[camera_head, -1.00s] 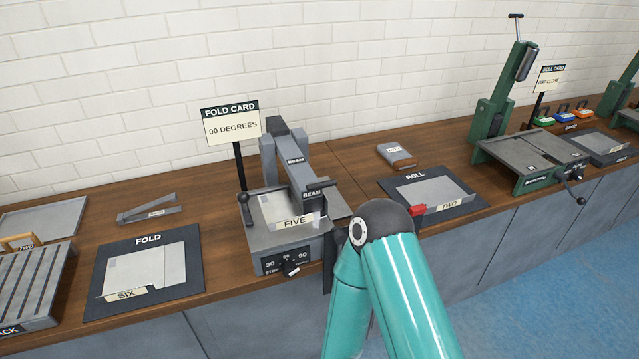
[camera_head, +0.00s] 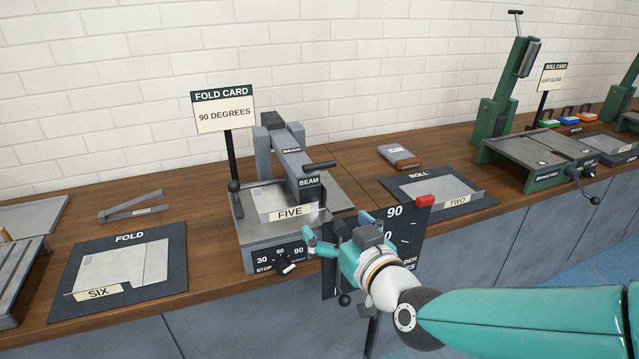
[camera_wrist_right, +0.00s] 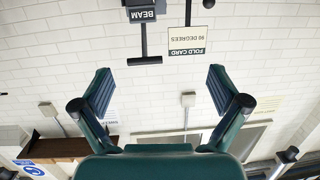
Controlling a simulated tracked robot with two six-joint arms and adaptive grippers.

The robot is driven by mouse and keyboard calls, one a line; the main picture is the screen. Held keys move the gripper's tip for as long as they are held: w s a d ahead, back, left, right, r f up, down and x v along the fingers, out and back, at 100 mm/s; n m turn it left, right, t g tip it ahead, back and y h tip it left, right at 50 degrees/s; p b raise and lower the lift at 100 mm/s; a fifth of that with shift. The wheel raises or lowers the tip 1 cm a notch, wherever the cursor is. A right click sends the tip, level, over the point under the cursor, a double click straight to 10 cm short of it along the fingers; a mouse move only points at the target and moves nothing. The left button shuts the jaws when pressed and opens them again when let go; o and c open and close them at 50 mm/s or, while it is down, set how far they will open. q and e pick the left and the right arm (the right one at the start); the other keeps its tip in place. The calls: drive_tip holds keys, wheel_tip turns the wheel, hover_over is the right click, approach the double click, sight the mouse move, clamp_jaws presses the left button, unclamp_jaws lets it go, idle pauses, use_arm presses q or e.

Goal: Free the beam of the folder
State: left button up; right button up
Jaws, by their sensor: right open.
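The folder (camera_head: 253,240) stands on the bench with a grey sheet labelled FIVE (camera_head: 289,213) on its bed. Its grey beam (camera_head: 292,160) slopes from the rear post down toward the front, over the sheet. The beam's front block carries a BEAM label and a dark bar handle (camera_head: 320,167). My right gripper (camera_head: 337,227) is open and empty in front of the folder's right front corner, below and apart from the handle. In the right wrist view, upside down, the handle (camera_wrist_right: 144,58) shows above my open fingers (camera_wrist_right: 159,75). My left gripper is out of view.
The stop knob (camera_head: 288,267) sits on the folder's front. A dark angle plate (camera_head: 408,235) with a red tab stands close beside my right wrist. The FOLD CARD (camera_head: 223,108) reads 90 degrees. Mats FOLD (camera_head: 172,240) and ROLL (camera_head: 480,200) flank the folder.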

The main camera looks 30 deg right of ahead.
wheel_tip(320, 180, up, 3)
drive_tip(key=s+d+t+h, duration=0.1)
drive_tip(key=s+d, duration=0.1)
drive_tip(key=p, duration=0.6)
approach(320, 165)
drive_tip(key=p+x, duration=0.1)
drive_tip(key=x, duration=0.9)
drive_tip(key=shift+w+d+f, duration=0.15)
drive_tip(key=shift+w, duration=0.15)
drive_tip(key=c, duration=1.7)
drive_tip(key=shift+p, duration=0.35)
